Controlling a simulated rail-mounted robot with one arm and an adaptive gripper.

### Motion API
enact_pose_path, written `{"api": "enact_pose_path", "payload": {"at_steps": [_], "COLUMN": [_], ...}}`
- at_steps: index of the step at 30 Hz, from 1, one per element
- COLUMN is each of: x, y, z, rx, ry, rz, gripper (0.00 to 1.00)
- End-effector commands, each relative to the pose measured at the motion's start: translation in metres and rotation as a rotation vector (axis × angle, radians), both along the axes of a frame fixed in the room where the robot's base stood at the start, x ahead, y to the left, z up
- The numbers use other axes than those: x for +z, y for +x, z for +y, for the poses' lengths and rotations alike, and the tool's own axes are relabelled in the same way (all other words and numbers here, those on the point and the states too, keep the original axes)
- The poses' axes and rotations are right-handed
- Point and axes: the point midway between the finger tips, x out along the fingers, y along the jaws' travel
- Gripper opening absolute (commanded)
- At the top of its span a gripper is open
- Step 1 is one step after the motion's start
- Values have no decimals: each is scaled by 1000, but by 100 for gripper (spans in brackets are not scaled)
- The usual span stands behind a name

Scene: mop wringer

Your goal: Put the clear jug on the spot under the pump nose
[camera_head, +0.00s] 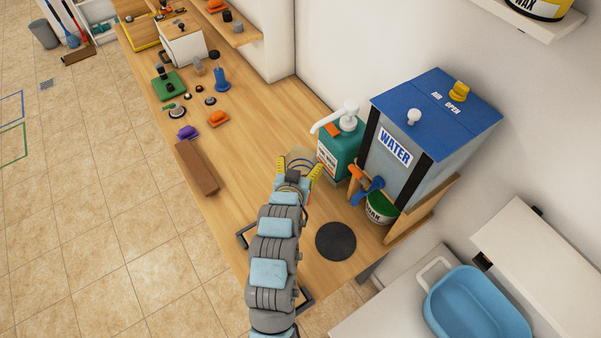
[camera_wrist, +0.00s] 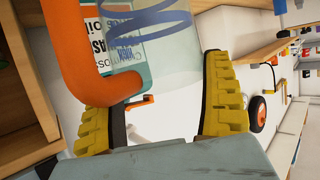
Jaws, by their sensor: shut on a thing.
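The clear jug (camera_head: 299,154) has blue rings, and in the wrist view (camera_wrist: 175,45) an orange handle (camera_wrist: 70,70) shows beside it. My gripper (camera_head: 299,168) has yellow fingers, shut on the jug, with the handle crossing in front of the left finger in the wrist view. The teal pump bottle (camera_head: 342,147) stands just right of the jug, and its label shows behind the jug in the wrist view (camera_wrist: 120,35). Its white pump nose (camera_head: 325,120) points left, above and near the jug. The spot under the nose is hidden. I cannot tell whether the jug touches the table.
A blue-topped water tank (camera_head: 412,130) stands right of the bottle, with a blue tap (camera_head: 368,191) and a green tub (camera_head: 381,207) at its front. A black round pad (camera_head: 336,241) lies nearer. A brown block (camera_head: 197,168) lies left. Small objects fill the table's far end.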

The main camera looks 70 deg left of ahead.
Motion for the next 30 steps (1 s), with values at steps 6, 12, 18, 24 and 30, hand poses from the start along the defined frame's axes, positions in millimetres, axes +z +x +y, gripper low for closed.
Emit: {"api": "enact_pose_path", "payload": {"at_steps": [6,12,18,24,30], "x": [-7,-31,-39,-40,-41], "y": [4,4,4,4,4], "z": [4,5,5,5,5], "rx": [0,1,0,0,0], "ry": [-1,-4,0,1,0], "rz": [1,-1,-1,-1,-1], "gripper": [43,43,43,43,100]}}
